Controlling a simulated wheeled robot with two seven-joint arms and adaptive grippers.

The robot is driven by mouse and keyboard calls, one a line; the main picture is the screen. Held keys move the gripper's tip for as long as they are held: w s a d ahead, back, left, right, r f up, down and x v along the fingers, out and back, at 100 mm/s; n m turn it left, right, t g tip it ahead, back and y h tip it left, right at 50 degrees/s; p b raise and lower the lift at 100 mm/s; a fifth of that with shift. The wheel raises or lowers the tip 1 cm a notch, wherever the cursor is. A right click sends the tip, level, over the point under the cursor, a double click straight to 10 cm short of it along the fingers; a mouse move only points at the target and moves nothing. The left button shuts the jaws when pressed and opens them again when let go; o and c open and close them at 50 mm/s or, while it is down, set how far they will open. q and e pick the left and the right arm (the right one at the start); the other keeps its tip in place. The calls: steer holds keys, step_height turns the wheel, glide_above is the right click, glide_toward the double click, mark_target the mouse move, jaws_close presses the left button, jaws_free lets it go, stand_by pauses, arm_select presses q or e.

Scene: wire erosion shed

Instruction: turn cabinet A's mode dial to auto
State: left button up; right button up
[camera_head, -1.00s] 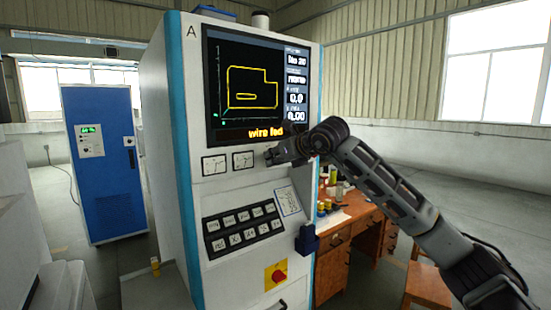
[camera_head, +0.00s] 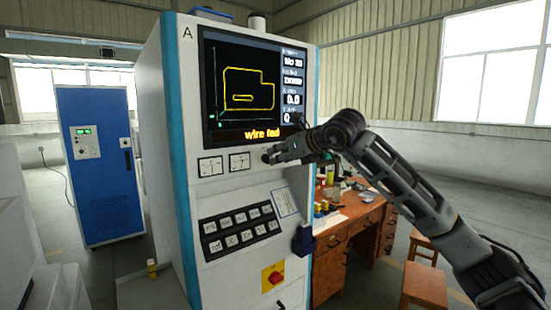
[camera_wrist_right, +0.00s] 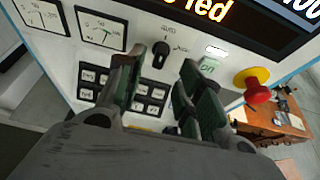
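Cabinet A (camera_head: 157,130) is a tall white and blue machine with a screen reading "wire fed". In the right wrist view its mode dial (camera_wrist_right: 160,54) is a small black knob on the white panel, with "AUTO" printed above it and another, hard-to-read label to its right. My right gripper (camera_wrist_right: 163,62) is open, one finger on each side of the dial in that view; contact is not visible. In the head view the right gripper (camera_head: 271,154) is at the panel below the screen and hides the dial. The left gripper is not in view.
Two gauges (camera_head: 224,164) sit left of the dial, a button keypad (camera_head: 240,230) below. A red emergency button (camera_wrist_right: 257,92) stands out at the right in the wrist view. A wooden desk (camera_head: 340,238) and stools (camera_head: 424,285) are behind on the right.

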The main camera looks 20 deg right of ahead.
steer(key=v, duration=0.7)
steer(key=shift+w, duration=0.1)
stand_by(0.5)
